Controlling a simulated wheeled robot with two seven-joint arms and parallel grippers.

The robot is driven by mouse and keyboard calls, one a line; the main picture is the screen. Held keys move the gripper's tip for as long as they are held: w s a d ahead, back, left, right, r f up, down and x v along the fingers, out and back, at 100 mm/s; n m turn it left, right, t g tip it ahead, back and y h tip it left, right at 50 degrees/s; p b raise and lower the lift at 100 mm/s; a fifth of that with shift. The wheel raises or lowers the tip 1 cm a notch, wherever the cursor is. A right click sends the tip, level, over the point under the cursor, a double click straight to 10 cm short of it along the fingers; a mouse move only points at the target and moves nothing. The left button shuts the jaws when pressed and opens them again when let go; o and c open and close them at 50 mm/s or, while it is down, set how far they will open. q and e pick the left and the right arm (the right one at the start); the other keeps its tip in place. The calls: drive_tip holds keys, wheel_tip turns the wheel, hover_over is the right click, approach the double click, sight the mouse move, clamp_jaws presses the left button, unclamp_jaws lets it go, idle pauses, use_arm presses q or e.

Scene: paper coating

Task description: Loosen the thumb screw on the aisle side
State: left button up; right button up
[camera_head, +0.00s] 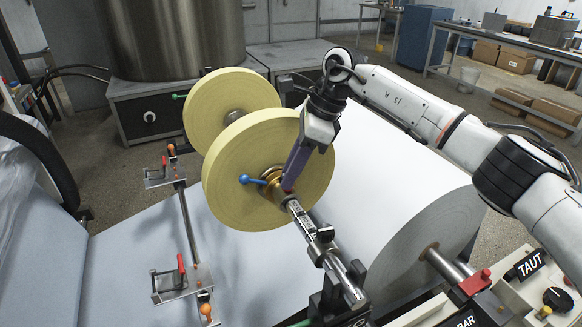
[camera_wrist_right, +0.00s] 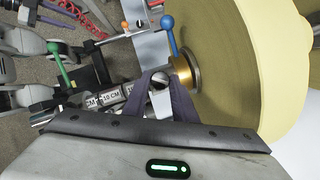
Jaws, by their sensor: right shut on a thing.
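My right gripper (camera_head: 289,184) reaches down from the upper right to the near face of the front yellow roll (camera_head: 235,165). In the right wrist view, its dark fingers (camera_wrist_right: 160,84) are closed around a small round silver screw head (camera_wrist_right: 160,79), the thumb screw, beside a brass collar (camera_wrist_right: 181,70). The fingers hide most of the screw in the head view. The brass collar (camera_head: 273,184) sits at the roll's centre, with a blue-knobbed lever (camera_head: 247,179) sticking out left. The lever also shows in the wrist view (camera_wrist_right: 168,24). My left gripper is not in view.
A marked shaft (camera_head: 304,222) runs from the collar toward the front stand. A second yellow roll (camera_head: 212,100) is behind. A large white roll (camera_head: 415,225) lies to the right. Red-handled clamps (camera_head: 182,283) stand left. A control panel with a TAUT label (camera_head: 528,264) is front right.

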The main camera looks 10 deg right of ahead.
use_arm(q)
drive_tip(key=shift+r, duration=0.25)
use_arm(e)
drive_tip(key=n, duration=0.1)
drive_tip(key=n+g, duration=0.1)
drive_tip(key=n, duration=0.1)
drive_tip(key=n+g, duration=0.1)
drive_tip(key=n, duration=0.1)
drive_tip(key=shift+w+r, duration=0.1)
drive_tip(key=shift+w, duration=0.15)
drive_tip(key=o, duration=1)
drive_tip(key=shift+o, duration=0.2)
